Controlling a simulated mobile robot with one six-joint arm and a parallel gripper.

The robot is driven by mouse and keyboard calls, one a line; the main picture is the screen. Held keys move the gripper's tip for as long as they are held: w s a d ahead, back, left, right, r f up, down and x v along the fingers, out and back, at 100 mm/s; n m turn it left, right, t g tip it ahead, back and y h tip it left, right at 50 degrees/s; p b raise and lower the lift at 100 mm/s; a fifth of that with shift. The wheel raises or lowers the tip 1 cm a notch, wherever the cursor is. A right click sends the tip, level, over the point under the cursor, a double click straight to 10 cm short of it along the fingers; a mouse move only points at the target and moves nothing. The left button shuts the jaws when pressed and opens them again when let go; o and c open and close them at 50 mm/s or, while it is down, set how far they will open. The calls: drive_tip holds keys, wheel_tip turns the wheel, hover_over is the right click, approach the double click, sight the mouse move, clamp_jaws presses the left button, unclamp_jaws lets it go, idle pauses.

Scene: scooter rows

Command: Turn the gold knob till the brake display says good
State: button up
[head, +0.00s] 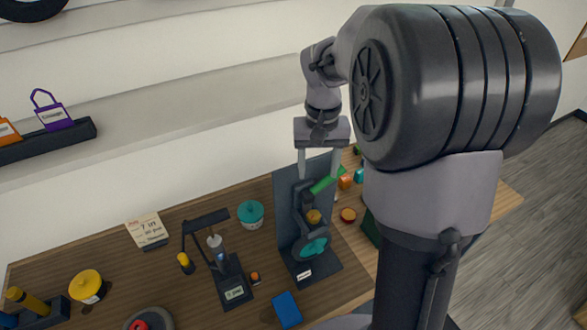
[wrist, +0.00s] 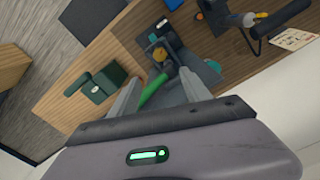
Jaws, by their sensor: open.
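The gold knob (head: 314,216) sits on a dark upright stand (head: 287,205), above a teal disc (head: 314,246). It also shows in the wrist view (wrist: 159,54), beyond my fingertips. A green bar (head: 326,184) slants from the stand and lies close to my fingers. A small pale label (head: 304,276) is on the stand's base; its words are too small to read, and I cannot tell whether it is the brake display. My gripper (head: 318,176) is open, pointing down above the knob and apart from it. It also shows in the wrist view (wrist: 161,77).
A black arm-like device (head: 233,275) with a small label stands left of the stand. A blue block (head: 287,309) lies at the front. A teal pot (head: 251,214), a yellow pot (head: 88,286) and a card (head: 147,230) are further left. Small coloured pieces lie right of the stand.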

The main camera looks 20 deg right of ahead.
sight(314, 214)
wheel_tip(314, 214, down, 17)
drive_tip(key=shift+r+b, duration=0.1)
drive_tip(key=shift+b, duration=1.1)
clamp_jaws()
drive_tip(key=shift+m+b, duration=0.5)
drive_tip(key=shift+m, duration=0.1)
